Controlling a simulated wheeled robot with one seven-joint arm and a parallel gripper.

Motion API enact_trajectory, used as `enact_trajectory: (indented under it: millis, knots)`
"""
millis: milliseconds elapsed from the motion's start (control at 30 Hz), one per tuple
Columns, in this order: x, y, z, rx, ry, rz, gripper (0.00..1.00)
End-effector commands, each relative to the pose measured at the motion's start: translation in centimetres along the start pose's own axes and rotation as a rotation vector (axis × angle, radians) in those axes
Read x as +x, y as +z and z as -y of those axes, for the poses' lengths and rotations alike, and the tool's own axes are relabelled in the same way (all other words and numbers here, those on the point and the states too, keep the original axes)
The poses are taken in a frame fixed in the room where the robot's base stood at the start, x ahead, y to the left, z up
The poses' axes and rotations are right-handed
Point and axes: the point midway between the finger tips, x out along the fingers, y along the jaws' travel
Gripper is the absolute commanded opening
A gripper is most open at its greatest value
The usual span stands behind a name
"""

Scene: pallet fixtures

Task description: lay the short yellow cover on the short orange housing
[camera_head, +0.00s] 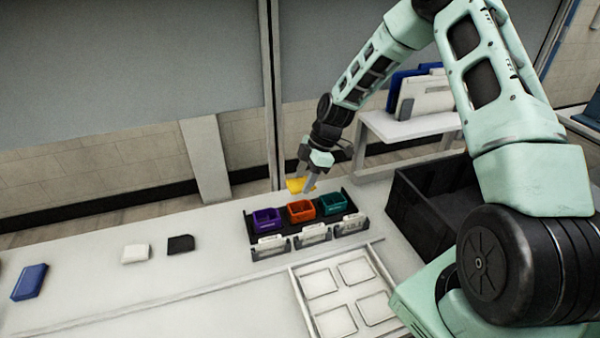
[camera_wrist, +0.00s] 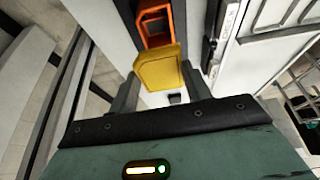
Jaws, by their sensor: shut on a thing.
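The short yellow cover (camera_head: 298,185) is held in my gripper (camera_head: 307,185), above the black pallet fixture. In the wrist view the yellow cover (camera_wrist: 160,70) sits between the two fingers, tilted. The short orange housing (camera_head: 301,211) stands open-topped in the middle place of the fixture, with the cover above and behind it. In the wrist view the orange housing (camera_wrist: 151,42) shows just past the cover's far edge, and the cover hides part of it. A gap between cover and housing is visible in the head view.
A purple housing (camera_head: 266,221) stands left of the orange one and a teal housing (camera_head: 333,204) right. White label cards line the fixture (camera_head: 256,238) front. A black crate (camera_head: 402,205) is at right. White (camera_head: 135,253), black (camera_head: 180,244) and blue (camera_head: 30,282) pieces lie left.

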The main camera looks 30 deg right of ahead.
Motion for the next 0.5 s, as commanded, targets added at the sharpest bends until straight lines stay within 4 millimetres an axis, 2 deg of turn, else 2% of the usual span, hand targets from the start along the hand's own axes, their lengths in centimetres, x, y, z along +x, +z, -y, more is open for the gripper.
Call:
enact_trajectory:
  millis: [500]
  knots:
    - [3.7,1.5,0.0,0.001,-0.001,0.000,0.27]
